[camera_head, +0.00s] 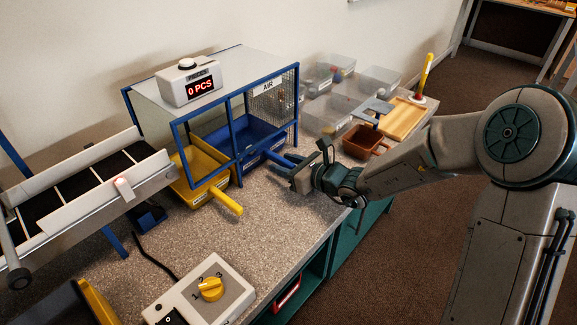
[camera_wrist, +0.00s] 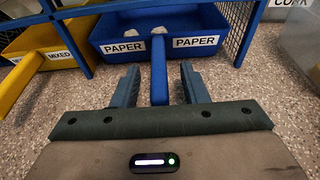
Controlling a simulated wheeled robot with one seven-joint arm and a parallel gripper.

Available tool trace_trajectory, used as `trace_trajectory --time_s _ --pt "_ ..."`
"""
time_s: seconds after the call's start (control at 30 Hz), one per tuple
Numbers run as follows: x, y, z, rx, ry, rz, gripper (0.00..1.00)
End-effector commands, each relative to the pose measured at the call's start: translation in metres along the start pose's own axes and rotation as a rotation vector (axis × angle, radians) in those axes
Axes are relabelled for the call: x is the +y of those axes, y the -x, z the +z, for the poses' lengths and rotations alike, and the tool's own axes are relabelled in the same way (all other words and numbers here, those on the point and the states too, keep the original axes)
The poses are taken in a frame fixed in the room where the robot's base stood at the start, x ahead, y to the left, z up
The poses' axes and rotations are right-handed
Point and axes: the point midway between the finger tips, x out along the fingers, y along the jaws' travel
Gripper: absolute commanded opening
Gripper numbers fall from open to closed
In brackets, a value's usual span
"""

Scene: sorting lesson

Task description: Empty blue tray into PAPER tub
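The blue tray (camera_head: 240,130) sits inside the blue-framed booth. In the wrist view the blue tray (camera_wrist: 190,22) has two white PAPER labels on its front and pale scraps inside. Its blue handle (camera_wrist: 158,82) points toward me. My gripper (camera_head: 287,163) is at the handle, outside the booth. In the wrist view my gripper (camera_wrist: 160,75) is open, with one finger on each side of the handle and gaps between. Clear tubs (camera_head: 328,113) stand beyond the booth at the right; I cannot read which is the PAPER tub.
A yellow tray (camera_head: 203,178) labelled MIXED sits left of the blue tray, its handle sticking out. A conveyor (camera_head: 90,185) stands at the left and a dial box (camera_head: 203,292) at the front. A brown bin (camera_head: 364,142) and wooden board (camera_head: 403,118) are behind my gripper.

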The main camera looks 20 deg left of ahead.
Motion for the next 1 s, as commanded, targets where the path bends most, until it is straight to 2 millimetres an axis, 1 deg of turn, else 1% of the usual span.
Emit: trace_trajectory --time_s 0.17,0.27,0.3,0.33,0.57,1.0 --pt "0.000 0.000 0.000 0.000 0.000 0.000 0.40" --pt "0.000 0.000 0.000 0.000 0.000 0.000 0.15" --pt "0.000 0.000 0.000 0.000 0.000 0.000 0.04" --pt "0.000 0.000 0.000 0.000 0.000 0.000 0.00" --pt "0.000 0.001 0.001 -0.001 0.001 0.000 0.00" --pt "0.000 0.003 0.012 -0.001 0.001 0.000 0.00"
